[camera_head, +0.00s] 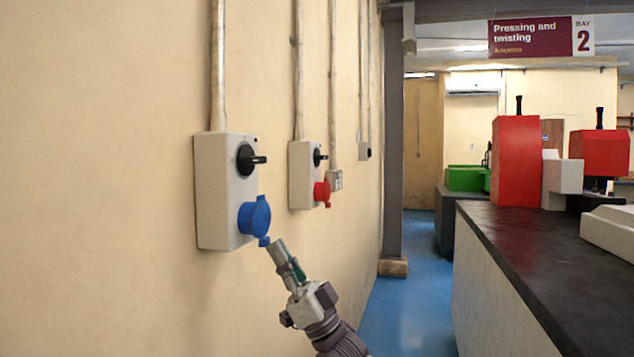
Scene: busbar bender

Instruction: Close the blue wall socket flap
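The blue wall socket (246,220) sits low on the front of the nearest grey-white switch box on the left wall. Its round blue flap (261,214) lies over the socket's front, with a small tab at its lower edge. I cannot tell whether the flap is fully seated or slightly ajar. My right gripper (277,246) points up and left, its tip just below and right of the tab. Contact with the tab cannot be made out. The fingers look narrow and close together from this angle, and no held object shows. My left gripper is out of view.
A black rotary switch (250,160) sticks out above the blue socket. A second box (302,175) with a red socket (321,192) is farther along the wall. A dark-topped counter (520,255) with red machines (516,160) stands right. Blue floor (405,315) lies clear between.

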